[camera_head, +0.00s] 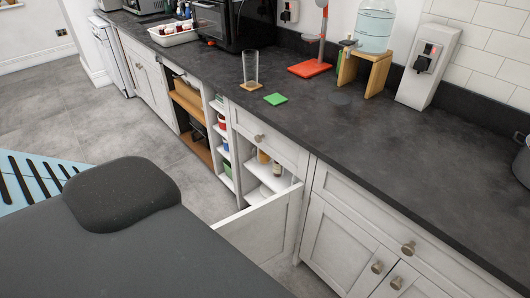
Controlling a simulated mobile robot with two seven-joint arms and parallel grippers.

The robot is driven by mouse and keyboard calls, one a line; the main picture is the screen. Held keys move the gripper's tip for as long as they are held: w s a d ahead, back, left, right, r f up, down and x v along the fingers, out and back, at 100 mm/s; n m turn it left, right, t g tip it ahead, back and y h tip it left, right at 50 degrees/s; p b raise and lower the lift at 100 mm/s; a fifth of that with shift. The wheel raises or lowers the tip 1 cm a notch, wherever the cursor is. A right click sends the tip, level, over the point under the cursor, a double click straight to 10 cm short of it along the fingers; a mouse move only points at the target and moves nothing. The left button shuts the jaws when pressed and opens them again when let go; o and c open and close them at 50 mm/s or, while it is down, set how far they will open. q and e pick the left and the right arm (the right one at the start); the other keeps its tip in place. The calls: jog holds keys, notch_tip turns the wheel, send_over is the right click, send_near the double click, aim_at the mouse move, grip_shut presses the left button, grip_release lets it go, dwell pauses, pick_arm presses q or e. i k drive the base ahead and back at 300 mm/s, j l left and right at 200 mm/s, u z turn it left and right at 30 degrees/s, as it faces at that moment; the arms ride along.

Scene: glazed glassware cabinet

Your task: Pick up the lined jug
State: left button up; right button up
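A clear, bluish jug or bottle (375,28) with faint horizontal lines stands on a wooden stand (362,70) at the back right of the counter. Its top is cut off by the frame edge, and I cannot tell for sure that it is the lined jug. A tall clear glass vessel (250,68) stands upright on a small wooden coaster (251,86) near the counter's front edge. No clear lines show on it. Neither of my grippers is in view.
A red-based stand (309,69) is behind. A cabinet door (268,228) hangs open below. The right counter is largely clear.

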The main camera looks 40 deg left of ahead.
aim_at(263, 158)
jog(key=k+j, duration=0.1)
jog(key=j, duration=0.3)
jog(key=j+z, duration=0.1)
jog(key=j, duration=0.3)
jog(key=k+j, duration=0.15)
jog(key=j, duration=0.2)
jog(key=k+j, duration=0.1)
jog(key=j, duration=0.3)
jog(key=z, duration=0.05)
